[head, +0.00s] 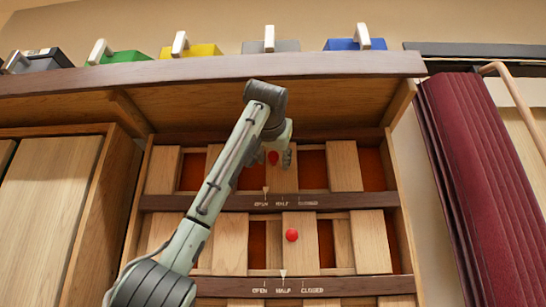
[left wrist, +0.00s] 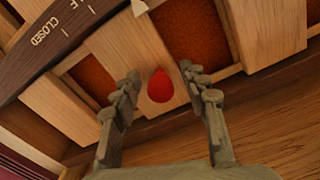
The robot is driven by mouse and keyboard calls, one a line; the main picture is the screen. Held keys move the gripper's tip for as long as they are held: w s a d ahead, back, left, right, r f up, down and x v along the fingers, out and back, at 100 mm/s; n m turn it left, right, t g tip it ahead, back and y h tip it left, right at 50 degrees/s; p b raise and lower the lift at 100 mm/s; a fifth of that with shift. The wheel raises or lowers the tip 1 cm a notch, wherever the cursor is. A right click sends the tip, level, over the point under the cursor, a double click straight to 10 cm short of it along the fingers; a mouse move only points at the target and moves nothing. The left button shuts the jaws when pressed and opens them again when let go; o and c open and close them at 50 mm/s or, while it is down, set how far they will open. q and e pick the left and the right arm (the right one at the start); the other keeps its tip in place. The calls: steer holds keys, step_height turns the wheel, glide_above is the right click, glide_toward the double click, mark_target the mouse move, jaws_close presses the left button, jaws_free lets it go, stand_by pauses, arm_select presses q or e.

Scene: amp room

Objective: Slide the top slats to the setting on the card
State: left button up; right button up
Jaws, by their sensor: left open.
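The top row's wooden slats (head: 343,166) sit in the cabinet with rust-coloured panels between them. Their red knob (head: 273,158) is on one slat; the pale pointer (head: 266,190) below stands over OPEN. My left gripper (head: 280,157) is at this knob, partly hiding it. In the left wrist view, my left gripper (left wrist: 160,76) is open, with its fingers either side of the red knob (left wrist: 160,87) and gaps showing. The lower row's red knob (head: 291,235) is free, its pointer (head: 283,273) over HALF. No card is visible. My right gripper is not in view.
A wooden shelf (head: 330,66) overhangs the slats and carries several coloured boxes with levers, such as a blue one (head: 345,44). A dark red curtain (head: 480,160) hangs at the right. A wooden cabinet (head: 50,200) stands at the left.

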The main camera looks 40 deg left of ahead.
arm_select(q)
jaws_close()
stand_by(0.3)
steer(key=shift+d, duration=0.1)
